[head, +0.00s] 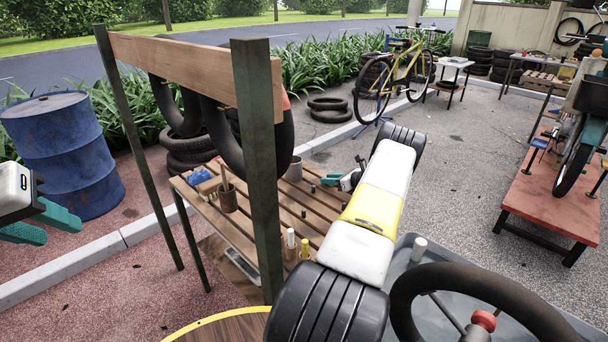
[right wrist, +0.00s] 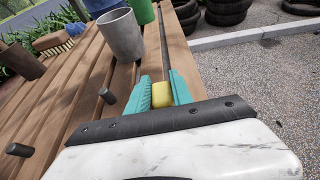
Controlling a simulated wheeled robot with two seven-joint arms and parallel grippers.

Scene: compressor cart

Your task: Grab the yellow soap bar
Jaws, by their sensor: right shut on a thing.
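The yellow soap bar (right wrist: 162,94) sits between the two teal fingers of my right gripper (right wrist: 162,90) in the right wrist view, with a finger against each side. The gripper is shut on it, over the slatted wooden table (right wrist: 78,98) near its edge. In the head view the right gripper (head: 332,180) is at the table's far right side, partly behind my arm, and I cannot make out the soap there. My left gripper (head: 42,224) is at the far left of the head view, away from the table, with its fingers apart and empty.
A grey cup (right wrist: 122,36), a green container (right wrist: 141,10) and a brush (right wrist: 60,40) stand or lie beyond the gripper. Dark pegs (right wrist: 107,101) stick up from the slats. A green post (head: 257,170) rises at the table's front. A blue barrel (head: 65,150) stands left.

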